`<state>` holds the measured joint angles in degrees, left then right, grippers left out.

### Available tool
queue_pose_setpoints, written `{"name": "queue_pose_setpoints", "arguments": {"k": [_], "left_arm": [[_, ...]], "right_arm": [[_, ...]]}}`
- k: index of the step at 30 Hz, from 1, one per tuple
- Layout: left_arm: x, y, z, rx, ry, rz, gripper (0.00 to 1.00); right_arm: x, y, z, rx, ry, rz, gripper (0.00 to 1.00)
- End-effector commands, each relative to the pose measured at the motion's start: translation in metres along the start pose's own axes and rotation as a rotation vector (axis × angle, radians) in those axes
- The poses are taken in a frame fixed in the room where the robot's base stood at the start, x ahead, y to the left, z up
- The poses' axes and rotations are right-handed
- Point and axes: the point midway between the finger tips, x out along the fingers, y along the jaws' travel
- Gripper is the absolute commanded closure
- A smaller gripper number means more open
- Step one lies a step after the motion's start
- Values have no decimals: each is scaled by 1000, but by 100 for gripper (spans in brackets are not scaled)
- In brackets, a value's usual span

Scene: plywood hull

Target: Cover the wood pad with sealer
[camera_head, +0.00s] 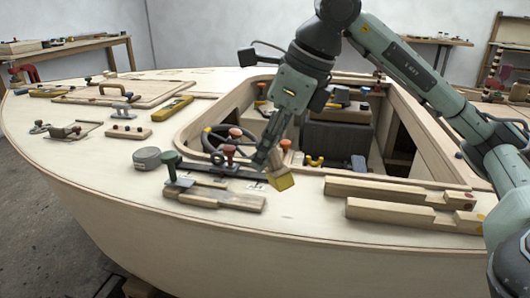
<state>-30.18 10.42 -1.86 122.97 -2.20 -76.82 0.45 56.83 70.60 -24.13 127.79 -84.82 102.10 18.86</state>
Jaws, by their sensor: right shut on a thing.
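My right gripper (268,162) reaches in from the right and points down over the deck beside the cockpit opening. It is shut on a small yellow block-like tool (281,181), just above or touching the deck; I cannot tell which. A wooden piece (225,199) lies on the deck to its left, with a green-knobbed tool (174,170) at its left end. A round grey tin (147,158) stands further left. A small wood pad with dark pegs (128,132) lies beyond the tin. I cannot tell which wooden piece is the pad. My left gripper is not in view.
The cockpit opening (190,146) holds a steering wheel (222,143) and a dark seat. Notched wood strips (400,215) lie along the right deck. Clamps, a yellow level (172,108) and a hatch panel (130,91) occupy the left deck. The near deck edge is clear.

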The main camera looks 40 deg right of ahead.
Motion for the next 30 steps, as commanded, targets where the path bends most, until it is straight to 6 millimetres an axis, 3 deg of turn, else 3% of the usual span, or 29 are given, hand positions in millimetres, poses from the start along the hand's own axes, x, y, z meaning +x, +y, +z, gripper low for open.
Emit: {"name": "queue_pose_setpoints", "arguments": {"k": [4,17,25,30], "left_arm": [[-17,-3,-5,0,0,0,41],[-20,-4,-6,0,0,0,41],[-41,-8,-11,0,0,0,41],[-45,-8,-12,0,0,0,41]], "right_arm": [[-18,0,8,0,0,0,100],[-22,0,9,0,0,0,100],[-44,0,18,0,0,0,100],[-48,0,20,0,1,0,100]]}}
